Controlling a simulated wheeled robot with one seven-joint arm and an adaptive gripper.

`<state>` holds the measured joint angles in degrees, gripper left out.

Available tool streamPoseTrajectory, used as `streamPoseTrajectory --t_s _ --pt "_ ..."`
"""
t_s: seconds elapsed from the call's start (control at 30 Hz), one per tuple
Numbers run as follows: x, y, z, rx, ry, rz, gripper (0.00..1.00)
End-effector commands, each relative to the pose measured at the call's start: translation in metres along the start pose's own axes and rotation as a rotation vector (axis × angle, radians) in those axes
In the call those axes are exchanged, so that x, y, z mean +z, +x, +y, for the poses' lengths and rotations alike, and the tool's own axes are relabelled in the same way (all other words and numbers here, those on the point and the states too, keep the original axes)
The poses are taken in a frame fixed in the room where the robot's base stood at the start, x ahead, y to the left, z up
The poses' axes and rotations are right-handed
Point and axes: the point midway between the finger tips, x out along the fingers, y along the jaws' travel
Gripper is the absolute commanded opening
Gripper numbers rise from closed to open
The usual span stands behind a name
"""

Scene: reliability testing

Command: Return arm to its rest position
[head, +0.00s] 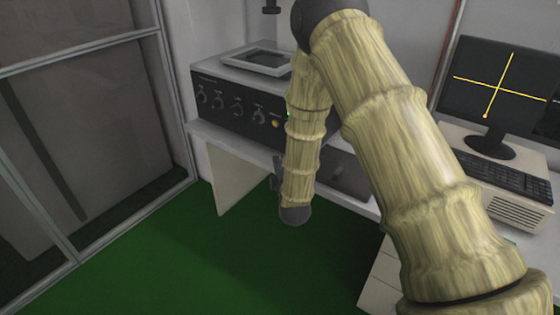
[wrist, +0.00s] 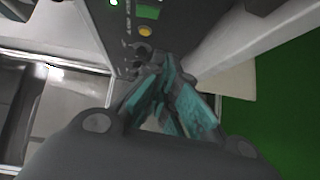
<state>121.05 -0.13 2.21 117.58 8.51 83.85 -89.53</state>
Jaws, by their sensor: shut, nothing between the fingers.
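My arm, in a pale yellow ribbed sleeve, fills the middle and right of the head view. It bends at the top, and its forearm hangs down in front of the bench. My gripper (wrist: 160,70) shows in the wrist view with teal finger pads, shut and empty. Its fingertips are close to the dark front panel of the instrument; I cannot tell whether they touch it. In the head view the gripper is mostly hidden behind the forearm.
A black instrument (head: 228,105) with knobs and a yellow button stands on the white bench (head: 238,142). A monitor (head: 500,85) and keyboard (head: 505,176) are on the right. A framed glass partition (head: 90,130) stands left. The green floor (head: 190,260) is open in front.

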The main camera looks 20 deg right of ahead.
Motion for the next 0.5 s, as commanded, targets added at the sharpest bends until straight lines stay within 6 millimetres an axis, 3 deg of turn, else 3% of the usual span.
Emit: streamPoseTrajectory --t_s 0.17,0.27,0.37,0.5 --pt "0.000 -0.001 -0.002 -0.005 0.004 0.000 0.00" --pt "0.002 -0.008 -0.017 -0.045 0.037 0.000 0.00" --pt "0.007 -0.026 -0.051 -0.136 0.119 -0.005 0.00" --pt "0.016 -0.070 -0.115 -0.322 0.293 -0.042 0.00"
